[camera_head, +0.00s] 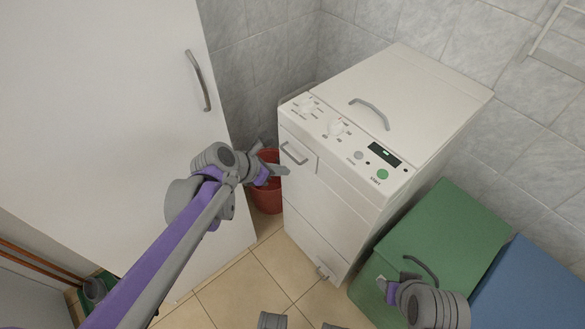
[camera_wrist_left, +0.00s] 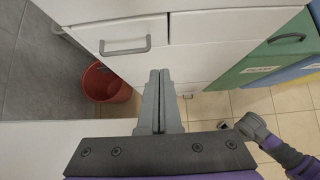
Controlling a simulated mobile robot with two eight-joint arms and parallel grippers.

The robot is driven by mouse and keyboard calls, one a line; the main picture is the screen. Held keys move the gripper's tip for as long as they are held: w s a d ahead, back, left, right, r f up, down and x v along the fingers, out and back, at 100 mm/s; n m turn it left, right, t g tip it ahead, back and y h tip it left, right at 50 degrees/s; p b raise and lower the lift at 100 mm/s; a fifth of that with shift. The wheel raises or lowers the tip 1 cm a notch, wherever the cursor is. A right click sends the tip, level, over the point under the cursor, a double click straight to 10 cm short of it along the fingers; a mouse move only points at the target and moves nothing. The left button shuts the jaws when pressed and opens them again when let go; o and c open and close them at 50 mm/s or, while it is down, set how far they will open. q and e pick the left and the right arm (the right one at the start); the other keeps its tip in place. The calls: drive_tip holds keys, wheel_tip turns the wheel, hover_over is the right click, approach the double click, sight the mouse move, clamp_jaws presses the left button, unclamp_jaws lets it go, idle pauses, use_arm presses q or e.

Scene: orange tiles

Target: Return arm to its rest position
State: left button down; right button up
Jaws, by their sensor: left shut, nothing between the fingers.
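My left arm reaches in from the lower left in the head view. Its gripper (camera_head: 279,171) is shut and empty, in front of the upper front of a white top-loading washing machine (camera_head: 345,185). In the left wrist view the two fingers (camera_wrist_left: 159,75) lie together, with the machine's drawer handle (camera_wrist_left: 125,46) just beyond to the left. I cannot tell whether they touch the machine. Part of my right arm, with its gripper (camera_head: 388,288), shows at the lower right in front of a green bin. Whether its fingers are open or shut is unclear.
A red bucket (camera_head: 268,198) stands on the floor between the machine and a tall white cabinet (camera_head: 110,110). A green bin (camera_head: 440,235) and a blue bin (camera_head: 535,290) stand right of the machine. Tiled floor (camera_head: 235,290) is clear in front.

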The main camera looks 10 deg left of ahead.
use_arm(q)
drive_tip(key=v, duration=0.3)
drive_tip(key=shift+s, duration=0.1)
drive_tip(key=s+a+r+m+y+p, duration=0.2)
drive_tip(key=s+m+p, duration=0.3)
drive_tip(key=s+m, duration=0.4)
drive_tip(key=s+a+r+m+g+y+p, duration=0.1)
drive_tip(key=s+m+p, duration=0.5)
drive_tip(key=m, duration=1.3)
drive_tip(key=s+a+r+y, duration=0.1)
drive_tip(key=s+r+y, duration=0.1)
drive_tip(key=s+r, duration=0.1)
drive_tip(key=shift+s+g+y, duration=0.3)
drive_tip(key=shift+s, duration=0.05)
drive_tip(key=shift+a, duration=0.15)
